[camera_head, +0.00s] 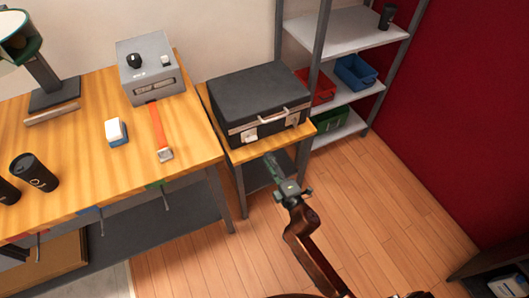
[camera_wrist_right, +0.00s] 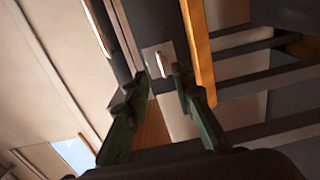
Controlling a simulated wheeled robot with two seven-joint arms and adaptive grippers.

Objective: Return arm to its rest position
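My right arm (camera_head: 303,238) reaches up from the bottom of the head view. My right gripper (camera_head: 272,160) is over the floor just in front of the small wooden side table (camera_head: 233,152) with the black case (camera_head: 262,97). In the right wrist view, the two green fingers of my right gripper (camera_wrist_right: 160,82) stand apart with nothing held between them. A latch (camera_wrist_right: 158,59) of the case shows beyond the fingertips, apart from them. My left arm and left gripper are not in view.
A wooden workbench (camera_head: 80,150) at left carries a grey machine (camera_head: 150,69), a red strap (camera_head: 158,130), a blue-white block (camera_head: 116,132) and black cups (camera_head: 34,172). A shelf rack (camera_head: 345,30) with bins stands behind. The wooden floor (camera_head: 390,200) at right is clear.

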